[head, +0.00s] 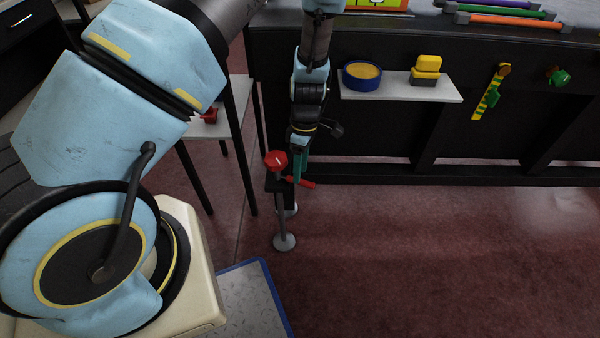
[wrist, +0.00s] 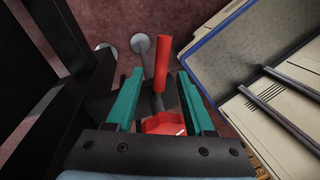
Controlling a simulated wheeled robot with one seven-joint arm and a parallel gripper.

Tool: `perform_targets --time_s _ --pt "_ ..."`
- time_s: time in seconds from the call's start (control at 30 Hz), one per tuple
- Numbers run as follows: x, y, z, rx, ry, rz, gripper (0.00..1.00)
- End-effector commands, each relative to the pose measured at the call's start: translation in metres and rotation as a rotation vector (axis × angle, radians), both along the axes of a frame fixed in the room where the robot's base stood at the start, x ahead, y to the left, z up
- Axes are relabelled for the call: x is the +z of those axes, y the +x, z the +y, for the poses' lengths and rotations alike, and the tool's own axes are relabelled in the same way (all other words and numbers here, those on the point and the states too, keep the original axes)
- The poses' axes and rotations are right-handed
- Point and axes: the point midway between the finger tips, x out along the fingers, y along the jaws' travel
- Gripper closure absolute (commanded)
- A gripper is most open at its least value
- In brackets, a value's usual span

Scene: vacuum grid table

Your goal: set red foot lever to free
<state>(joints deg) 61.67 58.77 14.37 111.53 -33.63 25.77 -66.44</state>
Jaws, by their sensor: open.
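The red foot lever (head: 301,183) is a short red bar on a dark stand beside the bench, low above the floor. In the wrist view the red lever (wrist: 162,62) points away from me, between the tips of my two teal fingers. My gripper (head: 298,168) points down just above the lever; it also shows in the wrist view (wrist: 159,76). It is open. I cannot tell whether a finger touches the bar. A red knob (head: 276,159) tops the stand; in the wrist view the knob (wrist: 164,123) shows between the fingers, near the palm.
The stand has round grey feet (head: 284,242) on the reddish floor (head: 420,250). The black bench (head: 400,125) is right behind it, with a shelf (head: 440,94) bearing a blue tub and a yellow block. A small grey table (head: 222,125) stands to the left. Floor at right is clear.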

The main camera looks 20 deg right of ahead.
Motion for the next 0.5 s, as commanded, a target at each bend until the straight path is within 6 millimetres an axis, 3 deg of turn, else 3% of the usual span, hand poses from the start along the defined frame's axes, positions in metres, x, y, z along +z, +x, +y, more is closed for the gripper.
perform_targets --time_s 0.23,0.5 --pt "0.041 0.005 -0.006 -0.001 -0.002 -0.001 0.47" --pt "0.053 0.007 -0.007 0.002 0.000 0.000 0.47"
